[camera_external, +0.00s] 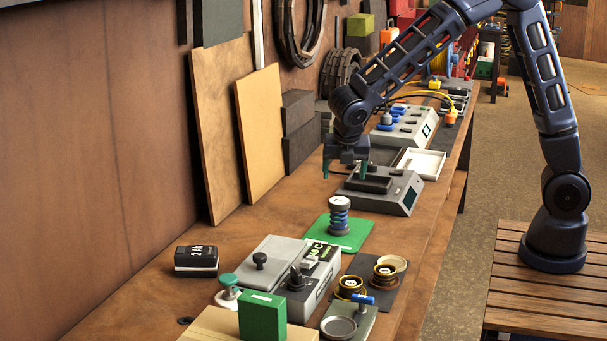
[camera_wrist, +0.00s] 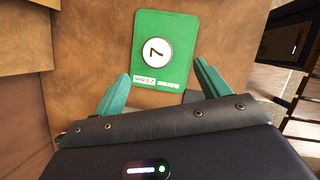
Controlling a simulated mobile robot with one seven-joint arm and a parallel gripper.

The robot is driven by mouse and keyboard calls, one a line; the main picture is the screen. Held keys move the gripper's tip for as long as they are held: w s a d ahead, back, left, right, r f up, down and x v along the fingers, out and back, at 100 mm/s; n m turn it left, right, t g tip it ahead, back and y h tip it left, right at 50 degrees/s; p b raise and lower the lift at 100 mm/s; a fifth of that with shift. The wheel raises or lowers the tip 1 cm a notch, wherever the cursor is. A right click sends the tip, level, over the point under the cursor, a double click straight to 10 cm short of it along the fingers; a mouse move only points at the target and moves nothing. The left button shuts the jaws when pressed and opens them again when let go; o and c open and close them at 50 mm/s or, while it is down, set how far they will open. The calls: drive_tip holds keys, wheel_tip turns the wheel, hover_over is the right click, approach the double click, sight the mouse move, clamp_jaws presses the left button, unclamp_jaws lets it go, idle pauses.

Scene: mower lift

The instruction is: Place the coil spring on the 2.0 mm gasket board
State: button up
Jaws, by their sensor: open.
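The coil spring (camera_external: 339,216) stands upright on the green gasket board (camera_external: 352,242) on the workbench. In the wrist view the spring (camera_wrist: 157,53) is seen from above as a round white cap with a dark mark, inside the green board's (camera_wrist: 178,25) outline. A small upside-down label on that board seems to read 2.0 mm. My gripper (camera_external: 344,172) is open and empty, pointing down above and beyond the spring in the external view. Its two green fingers (camera_wrist: 161,78) are spread apart in the wrist view, with the spring ahead of the gap and clear of both.
A grey tester box (camera_external: 395,195) and a white tray (camera_external: 422,163) lie behind the board. In front are a grey unit (camera_external: 272,258), a green box (camera_external: 262,317) and brass rings on a dark mat (camera_external: 378,296). Panels (camera_external: 262,130) lean against the wall at left.

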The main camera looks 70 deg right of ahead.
drive_tip(key=s+d+r+m+t, duration=0.1)
drive_tip(key=s+d+r+m, duration=0.3)
drive_tip(key=s+r+m, duration=0.3)
drive_tip(key=s+d+r+m, duration=0.4)
drive_tip(key=s+d+r, duration=0.15)
drive_tip(key=s, duration=0.45)
drive_tip(key=s+d+r+m+t+y, duration=0.1)
drive_tip(key=s+m+y, duration=0.1)
drive_tip(key=s+m, duration=0.3)
drive_tip(key=s+d+r+m+t+y, duration=0.1)
drive_tip(key=s+m, duration=0.5)
drive_tip(key=s, duration=0.6)
drive_tip(key=shift+s+d+r+y, duration=0.25)
drive_tip(key=shift+r+y, duration=0.25)
drive_tip(key=shift+r, duration=0.25)
